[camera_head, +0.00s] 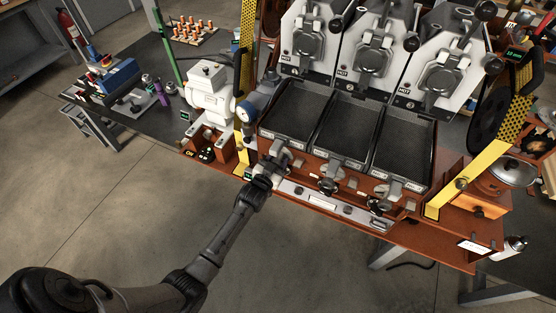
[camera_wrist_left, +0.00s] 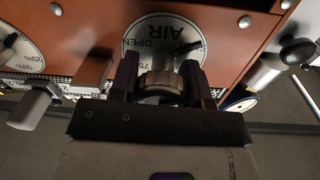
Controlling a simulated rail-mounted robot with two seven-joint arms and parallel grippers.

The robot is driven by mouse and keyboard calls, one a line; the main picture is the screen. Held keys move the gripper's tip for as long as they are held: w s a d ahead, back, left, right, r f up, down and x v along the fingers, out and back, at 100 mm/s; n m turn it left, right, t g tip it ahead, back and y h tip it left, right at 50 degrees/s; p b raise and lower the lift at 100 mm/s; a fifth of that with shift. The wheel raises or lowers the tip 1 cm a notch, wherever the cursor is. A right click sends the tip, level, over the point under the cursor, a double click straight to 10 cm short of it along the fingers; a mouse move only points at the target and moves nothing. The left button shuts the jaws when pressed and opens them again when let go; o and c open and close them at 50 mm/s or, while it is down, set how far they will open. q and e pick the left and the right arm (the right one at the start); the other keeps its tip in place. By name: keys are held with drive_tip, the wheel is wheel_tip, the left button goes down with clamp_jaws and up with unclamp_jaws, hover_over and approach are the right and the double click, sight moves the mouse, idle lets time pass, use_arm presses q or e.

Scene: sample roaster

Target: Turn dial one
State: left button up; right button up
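My left gripper (camera_head: 268,172) is at the left end of the roaster's front panel, below the left tray. In the left wrist view its two dark fingers (camera_wrist_left: 160,80) stand on either side of a ribbed round dial knob (camera_wrist_left: 160,88) and appear to touch its sides. Behind the knob is a round white plate (camera_wrist_left: 160,30) marked AIR and OPEN, with a dark pointer at its right. The gripper hides this dial in the head view. A second dial plate (camera_wrist_left: 20,52) shows at the left of the wrist view. My right gripper is not in view.
Three dark trays (camera_head: 346,133) sit above the panel. Other knobs (camera_head: 328,186) project from the panel to the right. In the wrist view a grey lever (camera_wrist_left: 36,106) is left of the gripper and a metal handle (camera_wrist_left: 270,70) is right of it. The floor (camera_head: 100,210) in front is clear.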

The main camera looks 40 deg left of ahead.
use_arm(q)
drive_tip(key=o, duration=0.4)
drive_tip(key=shift+s, duration=0.1)
drive_tip(key=s+d, duration=0.1)
drive_tip(key=s, duration=0.8)
drive_tip(key=s+d, duration=0.1)
drive_tip(key=s, duration=0.3)
drive_tip(key=shift+s+d, duration=0.2)
drive_tip(key=shift+d, duration=0.1)
